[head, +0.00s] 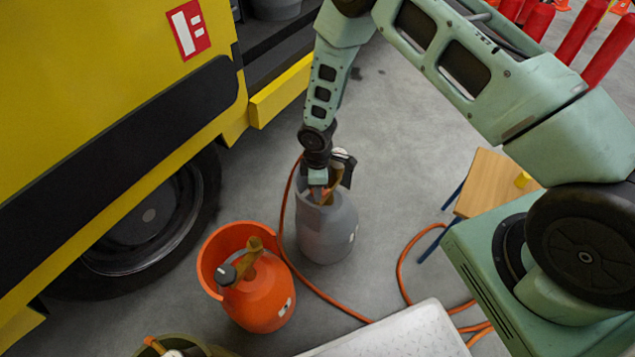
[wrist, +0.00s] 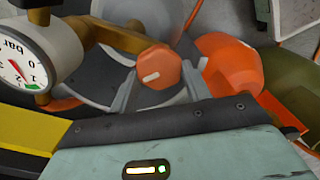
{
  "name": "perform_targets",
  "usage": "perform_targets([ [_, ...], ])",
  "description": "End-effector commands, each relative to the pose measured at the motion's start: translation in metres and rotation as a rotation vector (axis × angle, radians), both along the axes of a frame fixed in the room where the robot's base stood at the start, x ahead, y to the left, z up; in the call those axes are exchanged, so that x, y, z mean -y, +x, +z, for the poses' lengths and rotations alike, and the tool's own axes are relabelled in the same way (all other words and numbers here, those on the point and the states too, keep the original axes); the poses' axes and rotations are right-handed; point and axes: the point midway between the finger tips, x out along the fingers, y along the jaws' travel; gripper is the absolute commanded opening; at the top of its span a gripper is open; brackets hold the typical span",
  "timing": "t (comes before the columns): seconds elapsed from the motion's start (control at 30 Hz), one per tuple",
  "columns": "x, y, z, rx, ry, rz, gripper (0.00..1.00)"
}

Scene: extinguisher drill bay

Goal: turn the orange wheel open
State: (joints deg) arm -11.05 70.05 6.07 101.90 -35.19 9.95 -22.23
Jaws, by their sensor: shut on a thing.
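The orange wheel (wrist: 158,66) shows in the wrist view, a small faceted knob with a white mark, on a brass valve (wrist: 118,36). My gripper (wrist: 162,78) has a finger on each side of it and is shut on it. A round pressure gauge (wrist: 27,58) with a red needle is on the left. In the head view my gripper (head: 320,186) reaches down to the top of the grey cylinder (head: 327,235), which stands upright on the floor. The wheel is hidden there behind the gripper and collar.
An orange cylinder (head: 262,300) stands close by, at the front left. An orange hose (head: 305,282) runs along the floor. A yellow truck (head: 90,90) with a dark tyre fills the left. A wooden stool (head: 492,183) and red extinguishers (head: 580,40) are on the right.

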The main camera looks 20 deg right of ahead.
Motion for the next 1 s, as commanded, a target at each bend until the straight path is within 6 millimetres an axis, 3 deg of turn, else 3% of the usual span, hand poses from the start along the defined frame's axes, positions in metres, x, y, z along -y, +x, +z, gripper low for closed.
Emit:
perform_targets([
  [0.5, -0.0002, -0.0010, 0.0011, 0.001, 0.001, 0.361, 0.25],
  [1.0, -0.0002, -0.0013, 0.0005, 0.002, -0.001, 0.442, 0.25],
])
